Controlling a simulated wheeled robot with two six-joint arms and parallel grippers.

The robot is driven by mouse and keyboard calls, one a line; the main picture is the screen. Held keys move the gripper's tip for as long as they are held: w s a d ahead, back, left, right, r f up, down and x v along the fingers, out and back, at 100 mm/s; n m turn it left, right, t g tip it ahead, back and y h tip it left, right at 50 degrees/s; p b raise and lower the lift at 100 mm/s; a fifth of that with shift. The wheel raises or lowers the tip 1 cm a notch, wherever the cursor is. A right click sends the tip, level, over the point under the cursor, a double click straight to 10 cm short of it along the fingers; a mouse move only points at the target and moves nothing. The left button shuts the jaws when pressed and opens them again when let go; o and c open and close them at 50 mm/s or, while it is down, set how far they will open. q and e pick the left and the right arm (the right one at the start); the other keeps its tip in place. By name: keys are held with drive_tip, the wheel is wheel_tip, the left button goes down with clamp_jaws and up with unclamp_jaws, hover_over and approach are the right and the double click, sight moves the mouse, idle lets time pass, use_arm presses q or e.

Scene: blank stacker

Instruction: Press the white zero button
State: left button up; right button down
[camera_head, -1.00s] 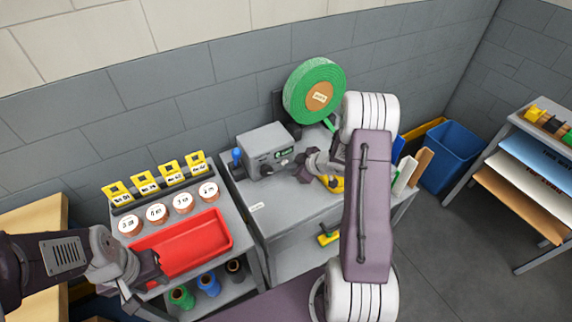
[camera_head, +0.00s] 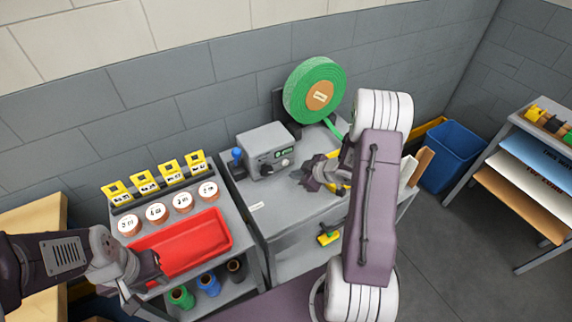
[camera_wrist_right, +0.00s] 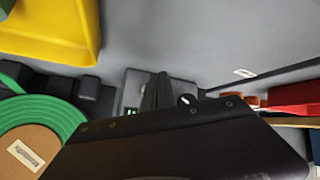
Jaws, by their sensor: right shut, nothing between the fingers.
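A grey control box (camera_head: 262,139) with a small green display (camera_head: 284,153) and dark knobs (camera_head: 284,162) stands on the grey bench. I cannot make out the white zero button; its part of the panel is too small in the head view. My right gripper (camera_head: 312,181) is shut and empty, just right of and in front of the box, apart from it. In the right wrist view its fingers (camera_wrist_right: 157,90) hide part of the box, while the display (camera_wrist_right: 131,111) and a knob (camera_wrist_right: 187,100) show beside them. My left gripper (camera_head: 152,270) is by the red tray; its jaw opening is unclear.
A green tape reel (camera_head: 314,91) stands behind the bench (camera_head: 290,211). A blue-topped lever (camera_head: 237,156) is left of the box. The red tray (camera_head: 186,248) and labelled rolls (camera_head: 155,211) are on the left cart. A yellow part (camera_head: 335,166) is near my right gripper.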

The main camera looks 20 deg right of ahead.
drive_tip(key=shift+s+d, duration=0.1)
drive_tip(key=shift+s, duration=1.4)
drive_tip(key=w+a+r+h+p, duration=0.1)
drive_tip(key=w+a+r, duration=0.2)
drive_tip(key=a+r, duration=0.95)
drive_tip(key=s+f+m+g+h, duration=0.1)
drive_tip(key=s+f+m+g, duration=0.1)
drive_tip(key=s, duration=0.7)
drive_tip(key=s+f+m+g+h, duration=0.1)
drive_tip(key=s+m+g, duration=0.4)
drive_tip(key=s, duration=0.5)
drive_tip(key=shift+s+d+f+m, duration=0.25)
drive_tip(key=shift+d+f+m, duration=0.2)
drive_tip(key=shift+f+m, duration=0.4)
